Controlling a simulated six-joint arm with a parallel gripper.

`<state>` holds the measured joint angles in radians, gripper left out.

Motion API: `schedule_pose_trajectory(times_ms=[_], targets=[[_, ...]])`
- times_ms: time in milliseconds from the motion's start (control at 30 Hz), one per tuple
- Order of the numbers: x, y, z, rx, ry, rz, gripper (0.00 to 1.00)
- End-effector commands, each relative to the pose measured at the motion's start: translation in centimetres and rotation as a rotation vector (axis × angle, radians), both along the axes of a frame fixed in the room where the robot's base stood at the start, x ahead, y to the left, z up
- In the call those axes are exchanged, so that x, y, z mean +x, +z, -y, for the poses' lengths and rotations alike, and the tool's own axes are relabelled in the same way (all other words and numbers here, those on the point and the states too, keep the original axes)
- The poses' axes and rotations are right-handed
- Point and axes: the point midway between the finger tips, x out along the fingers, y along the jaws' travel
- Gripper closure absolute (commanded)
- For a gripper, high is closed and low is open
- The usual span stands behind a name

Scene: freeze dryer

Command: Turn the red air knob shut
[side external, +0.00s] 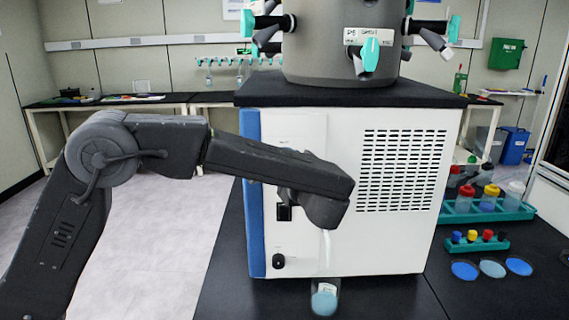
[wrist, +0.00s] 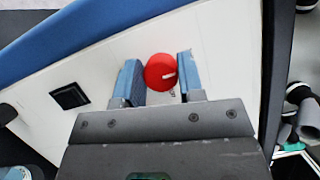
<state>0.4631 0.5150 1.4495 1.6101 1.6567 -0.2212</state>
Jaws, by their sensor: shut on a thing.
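In the side external view my gripper (side external: 325,208) is up against the front panel, and the arm's end hides the knob.
A glass jar (side external: 325,298) with blue liquid stands below my gripper, with a pale tube or stream above it. A black switch (side external: 278,260) is at the panel's lower left.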

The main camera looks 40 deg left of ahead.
Motion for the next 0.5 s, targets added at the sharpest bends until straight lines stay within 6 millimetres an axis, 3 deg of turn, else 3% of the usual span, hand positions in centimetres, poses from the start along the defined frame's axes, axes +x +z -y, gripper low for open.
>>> schedule_pose_trajectory(times_ms=[300,333,500], targets=[[-0.01,-0.05,0.05,-0.003,-0.001,0.002,0.88],[-0.01,-0.05,0.05,-0.003,-0.001,0.002,0.64],[-0.01,-0.03,0.03,-0.003,-0.001,0.001,0.47]])
